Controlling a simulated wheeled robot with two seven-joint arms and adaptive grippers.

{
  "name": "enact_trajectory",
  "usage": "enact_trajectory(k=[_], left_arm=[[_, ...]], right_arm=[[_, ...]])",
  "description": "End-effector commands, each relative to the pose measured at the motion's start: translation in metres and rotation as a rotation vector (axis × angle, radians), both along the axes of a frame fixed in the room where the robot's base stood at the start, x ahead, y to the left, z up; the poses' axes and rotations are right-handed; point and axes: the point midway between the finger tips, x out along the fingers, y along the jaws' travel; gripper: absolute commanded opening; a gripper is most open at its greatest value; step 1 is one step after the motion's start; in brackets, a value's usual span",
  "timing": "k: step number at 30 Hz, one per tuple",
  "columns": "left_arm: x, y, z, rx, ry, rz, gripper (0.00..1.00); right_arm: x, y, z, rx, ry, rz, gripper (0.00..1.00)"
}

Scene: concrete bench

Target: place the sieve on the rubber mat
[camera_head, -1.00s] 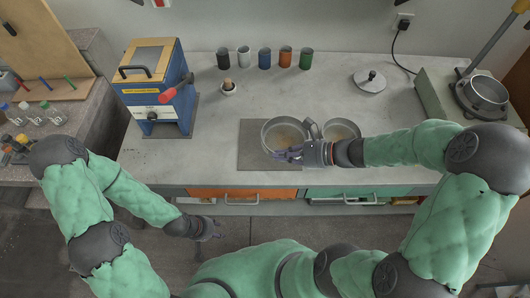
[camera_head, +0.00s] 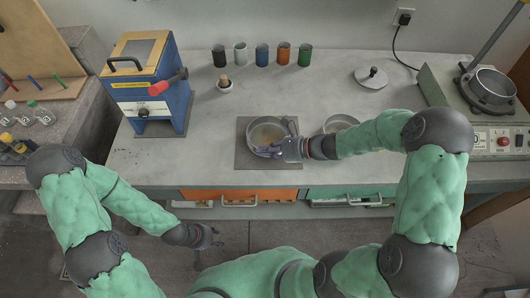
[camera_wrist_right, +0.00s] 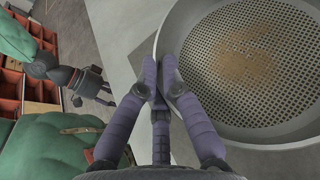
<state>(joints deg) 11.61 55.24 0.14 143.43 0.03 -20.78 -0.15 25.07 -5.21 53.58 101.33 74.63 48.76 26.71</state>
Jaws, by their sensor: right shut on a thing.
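The sieve (camera_head: 268,129) is a round metal pan with a perforated bottom and some brown grains in it. It is level, within the outline of the dark square rubber mat (camera_head: 246,160); I cannot tell whether it touches the mat. My right gripper (camera_head: 277,149) is at its front right rim. The right wrist view shows the fingers (camera_wrist_right: 162,88) closed on the rim of the sieve (camera_wrist_right: 262,60), with part of the mat (camera_wrist_right: 143,28) beside it. My left gripper (camera_head: 213,237) is empty and open in front of the bench, low and away from the mat.
A second round metal pan (camera_head: 341,122) stands right of the mat, partly behind my right forearm. Several coloured cups (camera_head: 262,55) and a mortar with pestle (camera_head: 224,86) stand behind. A blue machine (camera_head: 153,90) is at left. Bench space left of the mat is clear.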

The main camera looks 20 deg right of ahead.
Motion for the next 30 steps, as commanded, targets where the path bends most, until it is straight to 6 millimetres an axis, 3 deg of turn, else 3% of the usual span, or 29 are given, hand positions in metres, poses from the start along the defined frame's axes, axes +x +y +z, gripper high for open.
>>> enact_trajectory(k=[11,12,14,26,30], left_arm=[[0.0,0.0,-0.002,0.0,-0.001,0.0,0.4],[0.0,0.0,-0.002,0.0,-0.001,0.0,0.4],[0.0,0.0,-0.001,0.0,-0.001,0.0,0.4],[0.0,0.0,0.001,0.0,-0.001,0.0,0.4],[0.0,0.0,0.007,0.0,0.0,0.0,0.4]], right_arm=[[0.001,-0.001,-0.003,-0.001,-0.003,0.0,0.0],[0.0,0.0,-0.003,-0.001,-0.002,0.0,0.15],[0.0,0.0,-0.002,-0.001,-0.002,0.0,0.31],[0.0,0.0,0.001,0.0,-0.002,0.0,0.31],[-0.006,-0.013,0.009,-0.001,-0.002,-0.004,0.31]])
